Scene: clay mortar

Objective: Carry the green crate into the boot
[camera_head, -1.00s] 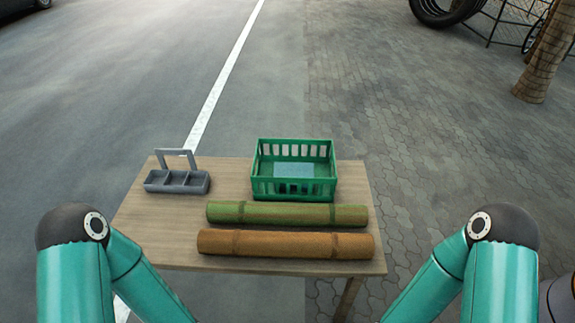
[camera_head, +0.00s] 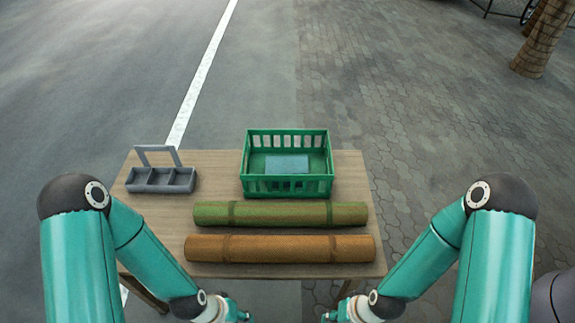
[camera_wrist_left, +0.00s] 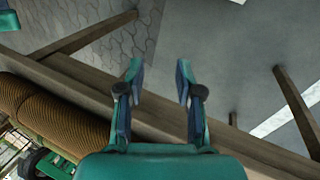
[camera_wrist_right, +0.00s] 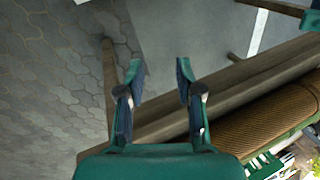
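The green crate (camera_head: 287,164) stands upright at the back middle of the wooden table, with slotted sides and a flat pale blue-grey thing on its floor. My left gripper (camera_wrist_left: 158,72) is open and empty near the table's front edge in the left wrist view. My right gripper (camera_wrist_right: 158,72) is also open and empty, near the table edge in the right wrist view. In the head view both hands are low at the bottom, in front of the table and apart from the crate, their fingers partly cut off by the frame. No boot is in view.
On the table (camera_head: 350,180), a green roll (camera_head: 280,213) and a brown roll (camera_head: 280,248) lie across the front, before the crate. A grey compartment caddy with a handle (camera_head: 161,179) stands at the left.

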